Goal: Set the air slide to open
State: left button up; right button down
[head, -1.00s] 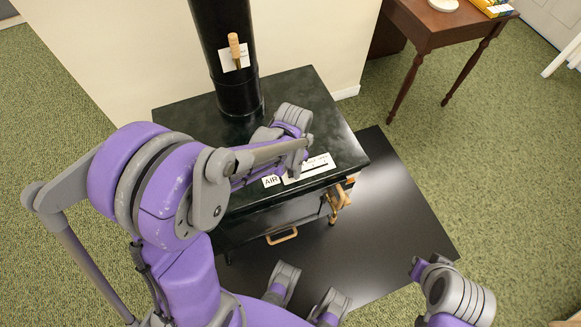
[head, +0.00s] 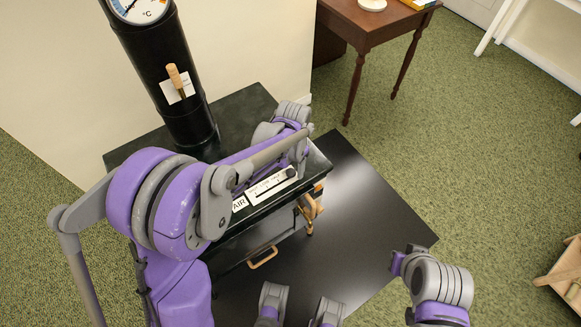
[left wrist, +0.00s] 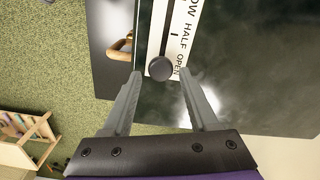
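The black stove (head: 235,117) has a white AIR scale plate (head: 262,190) on its top near the front edge. The plate also shows in the left wrist view (left wrist: 190,12), with the words HALF and OPEN readable and a dark slot along it. The round dark slide knob (left wrist: 160,68) sits beside the word OPEN, at the near end of the visible slot. My left gripper (left wrist: 160,80) is open, one finger on each side of the knob, with gaps visible.
A black flue pipe (head: 150,50) with a dial and a wooden-handled damper rises behind the stove. A brass door handle (head: 310,208) and a lower drawer handle (head: 262,258) are on its front. A wooden side table (head: 365,25) stands beyond.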

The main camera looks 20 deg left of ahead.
aim_at(292, 171)
pick_arm(q)
jog(key=shift+o, duration=0.3)
jog(key=shift+s+a, duration=0.1)
notch_tip(292, 171, up, 11)
jog(key=p, duration=0.1)
dwell(0.7)
jog(key=s+a+r+n+t+p, duration=0.2)
jog(key=s+r+p, duration=0.1)
jog(key=s, duration=0.6)
jog(key=s+a+r+n+t+p, duration=0.3)
jog(key=s, duration=0.7)
jog(key=shift+s+r, duration=0.15)
jog(key=shift+s, duration=0.1)
dwell(2.3)
